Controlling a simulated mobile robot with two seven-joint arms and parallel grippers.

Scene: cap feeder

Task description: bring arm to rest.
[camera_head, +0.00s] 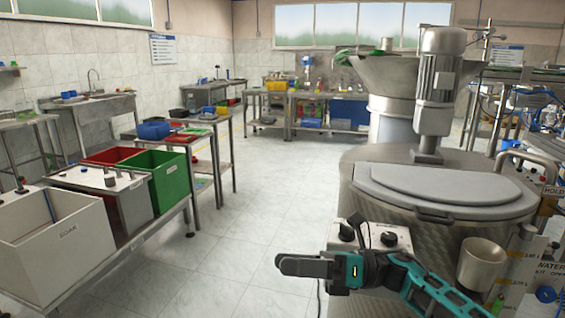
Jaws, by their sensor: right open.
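My right gripper (284,265) is at the lower middle of the head view, at the end of a teal and dark arm that comes in from the lower right. Its fingers point left, over the floor, and look empty. It is in front of a control box with dark knobs (392,238) on the steel tank. My left arm and gripper are not in view.
A steel tank with a grey lid (438,190) and a motor (438,85) stands close at the right. A grey cup (481,262) is on its front. At the left, a bench carries a white bin (55,262), a red bin and a green bin (169,180). The tiled floor (250,215) between is clear.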

